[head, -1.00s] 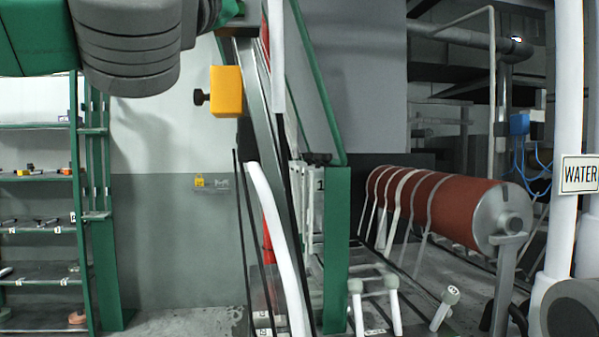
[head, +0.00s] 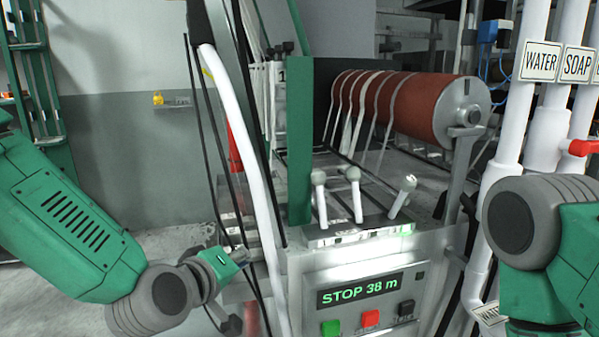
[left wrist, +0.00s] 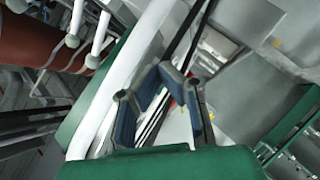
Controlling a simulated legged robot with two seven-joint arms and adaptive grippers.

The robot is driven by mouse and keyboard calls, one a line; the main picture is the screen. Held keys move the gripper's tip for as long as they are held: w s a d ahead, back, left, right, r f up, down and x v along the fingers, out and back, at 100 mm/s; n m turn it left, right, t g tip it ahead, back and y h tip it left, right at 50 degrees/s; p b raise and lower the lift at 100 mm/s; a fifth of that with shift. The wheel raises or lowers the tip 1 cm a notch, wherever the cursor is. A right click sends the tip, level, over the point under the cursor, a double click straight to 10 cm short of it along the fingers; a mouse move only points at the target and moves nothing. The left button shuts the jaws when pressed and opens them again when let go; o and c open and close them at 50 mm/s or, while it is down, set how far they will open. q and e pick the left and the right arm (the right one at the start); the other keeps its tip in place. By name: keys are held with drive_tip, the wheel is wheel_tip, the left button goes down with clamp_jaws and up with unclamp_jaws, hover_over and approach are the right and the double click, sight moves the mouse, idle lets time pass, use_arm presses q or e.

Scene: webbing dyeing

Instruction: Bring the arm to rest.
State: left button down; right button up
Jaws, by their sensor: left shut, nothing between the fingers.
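My left arm (head: 70,230) comes in from the left and hangs low, its grey wrist joint (head: 165,295) near the bottom. My left gripper (head: 238,256) is beside the white hose at the machine's left side; its fingers are hard to make out there. In the left wrist view the left gripper (left wrist: 176,78) shows its blue-padded fingers bent together, shut and empty. The white hose (left wrist: 120,80) runs close past it. My right arm (head: 530,240) shows at the right edge, and its gripper is not in view.
A machine with a "STOP 38 m" display (head: 360,291), buttons and several levers (head: 356,195) stands in front. A red roller (head: 410,105) with webbing lies behind. White WATER and SOAP pipes (head: 548,130) stand right. Thin black rods (head: 205,130) rise near my left gripper.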

use_arm(q)
drive_tip(key=s+a+f+m+g+y+b, duration=0.1)
drive_tip(key=s+a+f+m+g, duration=0.2)
drive_tip(key=s+f, duration=0.55)
drive_tip(key=s+a+f+g+y+b, duration=0.1)
drive_tip(key=s+a+f+g, duration=0.4)
drive_tip(key=f, duration=0.7)
drive_tip(key=s+a+f+m+g+y+b, duration=0.1)
drive_tip(key=s+a+f+m, duration=0.15)
drive_tip(key=s+f, duration=0.7)
drive_tip(key=s+a+f+m+g+y, duration=0.1)
drive_tip(key=s+a+f, duration=0.2)
drive_tip(key=s, duration=0.2)
drive_tip(key=s+a+f+m+g+y+b, duration=0.1)
drive_tip(key=s+a+f+g, duration=0.1)
drive_tip(key=s, duration=0.4)
drive_tip(key=shift+s+a+f, duration=0.2)
drive_tip(key=shift+a+f, duration=0.35)
drive_tip(key=shift+a, duration=0.65)
drive_tip(key=shift+w, duration=0.15)
